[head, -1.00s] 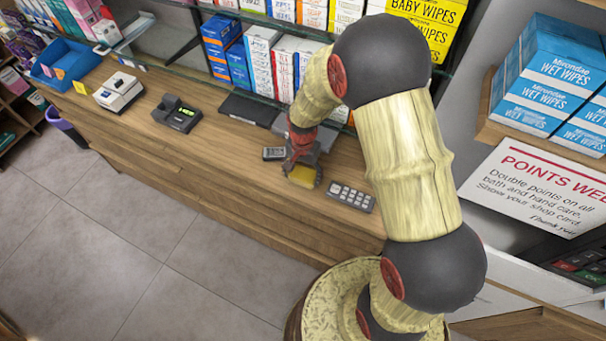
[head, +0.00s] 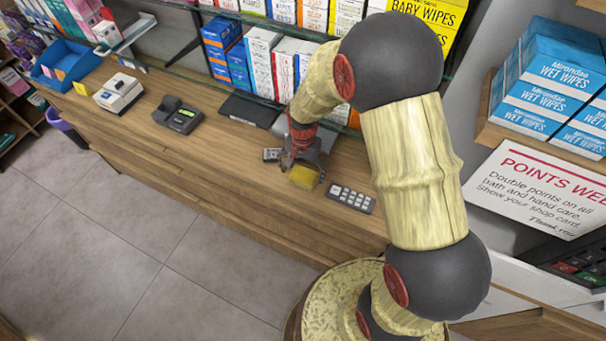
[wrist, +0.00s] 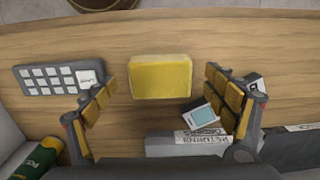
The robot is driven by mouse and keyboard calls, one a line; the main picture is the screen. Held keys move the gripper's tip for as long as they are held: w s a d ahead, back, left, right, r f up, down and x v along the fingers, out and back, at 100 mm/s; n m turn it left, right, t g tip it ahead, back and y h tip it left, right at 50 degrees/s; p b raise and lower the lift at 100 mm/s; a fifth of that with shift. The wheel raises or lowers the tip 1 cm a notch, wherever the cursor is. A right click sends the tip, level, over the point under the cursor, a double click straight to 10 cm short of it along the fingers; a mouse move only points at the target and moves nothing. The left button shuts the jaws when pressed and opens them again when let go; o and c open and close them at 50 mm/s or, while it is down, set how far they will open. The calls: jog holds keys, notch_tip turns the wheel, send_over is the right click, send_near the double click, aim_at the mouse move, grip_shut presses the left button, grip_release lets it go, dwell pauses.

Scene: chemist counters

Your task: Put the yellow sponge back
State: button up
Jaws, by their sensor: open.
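The yellow sponge (wrist: 160,76) lies flat on the wooden counter (wrist: 130,35), centred between my fingers in the wrist view. It also shows as a yellow patch (head: 304,177) at my gripper in the head view, partly covered by the hand. My gripper (wrist: 161,88) is open, with one finger on each side of the sponge and clear gaps to it. It points down at the counter, and nothing is held. The exact height of the fingertips above the sponge is hard to tell.
A grey keypad (wrist: 58,78) lies left of the sponge in the wrist view, and a small device with a screen (wrist: 203,116) lies to the right. A grey block with a lettered label (wrist: 197,139) is close by. Boxes (head: 262,60) line the shelf behind.

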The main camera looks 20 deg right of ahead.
notch_tip(320, 180, up, 10)
notch_tip(320, 180, up, 15)
jog(key=n+t, duration=0.3)
jog(key=n, duration=0.1)
send_over(303, 175)
jog(key=s, duration=0.7)
jog(key=s+r+n+t, duration=0.2)
jog(key=s+r+n, duration=0.3)
jog(key=s, duration=0.8)
notch_tip(303, 175, up, 3)
jog(key=shift+s+r+t+p, duration=0.2)
jog(key=shift+s+t+p, duration=0.1)
jog(key=shift+p, duration=0.15)
jog(key=shift+w+d, duration=0.1)
notch_tip(303, 175, down, 8)
jog(key=b, duration=0.8)
jog(key=shift+f, duration=0.1)
